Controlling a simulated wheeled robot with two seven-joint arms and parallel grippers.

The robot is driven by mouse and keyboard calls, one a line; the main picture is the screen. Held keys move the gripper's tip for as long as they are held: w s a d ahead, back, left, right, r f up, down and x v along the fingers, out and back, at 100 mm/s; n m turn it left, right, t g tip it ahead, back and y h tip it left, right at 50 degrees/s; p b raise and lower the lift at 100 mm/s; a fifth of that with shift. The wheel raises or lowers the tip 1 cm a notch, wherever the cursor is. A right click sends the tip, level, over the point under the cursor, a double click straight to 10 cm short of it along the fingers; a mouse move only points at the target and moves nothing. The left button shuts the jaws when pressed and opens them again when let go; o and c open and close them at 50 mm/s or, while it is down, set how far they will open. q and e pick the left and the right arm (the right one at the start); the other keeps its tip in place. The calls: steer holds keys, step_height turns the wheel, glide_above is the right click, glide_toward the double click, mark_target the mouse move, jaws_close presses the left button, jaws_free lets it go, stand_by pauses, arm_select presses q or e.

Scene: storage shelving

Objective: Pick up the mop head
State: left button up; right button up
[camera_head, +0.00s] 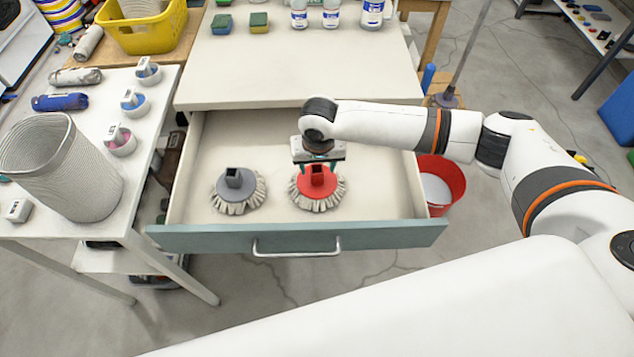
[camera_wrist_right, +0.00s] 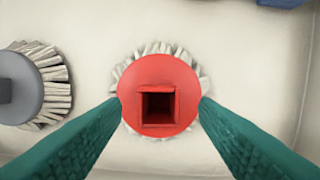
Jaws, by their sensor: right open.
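A red mop head (camera_head: 317,185) with a pale fringe and a square socket lies in the open drawer (camera_head: 380,208). A grey mop head (camera_head: 237,192) lies to its left in the same drawer. My right gripper (camera_head: 319,172) points down over the red mop head. In the right wrist view the red mop head (camera_wrist_right: 160,95) sits between the two green fingers (camera_wrist_right: 160,105), which are spread at either side of its disc. I cannot tell whether the fingers touch it. The grey mop head (camera_wrist_right: 22,88) shows at the left there. My left gripper is not in view.
The drawer front (camera_head: 300,237) with its metal handle stands out over the floor. A white tabletop (camera_head: 300,75) with bottles and sponges is above the drawer. A side table with a woven basket (camera_head: 62,165) is at left. A red bucket (camera_head: 440,185) stands right of the drawer.

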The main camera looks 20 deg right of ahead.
mark_target(317, 179)
steer(key=shift+w+f, duration=0.15)
steer(key=shift+f, duration=0.55)
steer(key=shift+w+f, duration=0.1)
steer(key=shift+f, duration=0.55)
jaws_close()
steer(key=shift+r, duration=0.1)
